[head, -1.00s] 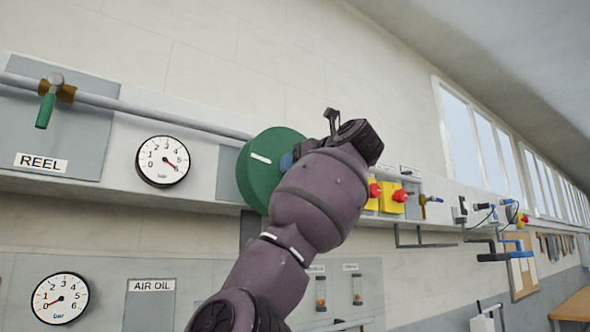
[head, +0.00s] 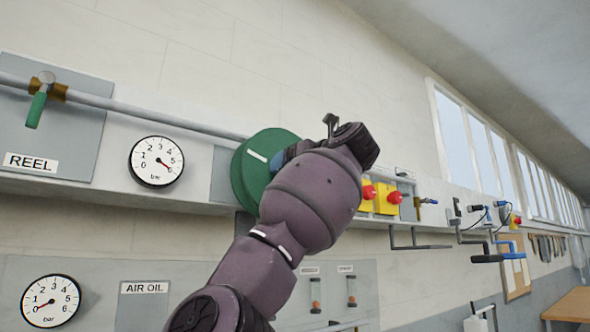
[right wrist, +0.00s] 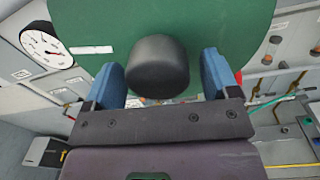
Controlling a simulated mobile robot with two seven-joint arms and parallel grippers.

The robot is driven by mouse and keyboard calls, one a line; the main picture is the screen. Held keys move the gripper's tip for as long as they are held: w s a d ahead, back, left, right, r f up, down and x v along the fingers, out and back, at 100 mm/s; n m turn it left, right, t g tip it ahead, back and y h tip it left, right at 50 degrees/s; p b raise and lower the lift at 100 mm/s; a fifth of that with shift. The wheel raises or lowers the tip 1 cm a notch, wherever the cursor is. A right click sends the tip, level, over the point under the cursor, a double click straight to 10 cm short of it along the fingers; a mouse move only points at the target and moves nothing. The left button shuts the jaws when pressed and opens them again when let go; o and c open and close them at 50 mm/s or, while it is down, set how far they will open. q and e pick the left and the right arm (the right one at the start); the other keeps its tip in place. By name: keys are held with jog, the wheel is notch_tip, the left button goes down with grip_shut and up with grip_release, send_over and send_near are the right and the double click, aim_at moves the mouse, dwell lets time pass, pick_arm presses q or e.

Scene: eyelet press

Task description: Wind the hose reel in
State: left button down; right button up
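The green reel disc (head: 252,190) with a white mark is on the wall rail in the head view. It fills the top of the right wrist view (right wrist: 230,30), where a black knob (right wrist: 158,68) sticks out from its face. My right gripper (right wrist: 163,75) is open, with one blue finger on each side of the knob. A narrow gap shows between the knob and the right-hand finger; I cannot tell whether the left-hand finger touches it. In the head view my right arm hides the knob and part of the disc. My left gripper is not in view.
A REEL plate (head: 60,130) carries a green-handled valve (head: 37,105) on a pipe. A gauge (head: 157,161) sits between it and the disc.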

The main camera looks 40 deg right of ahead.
jog(key=shift+r, duration=0.1)
jog(key=s+b, duration=0.2)
jog(key=s, duration=0.9)
jog(key=shift+d, duration=0.35)
jog(key=shift+w, duration=0.15)
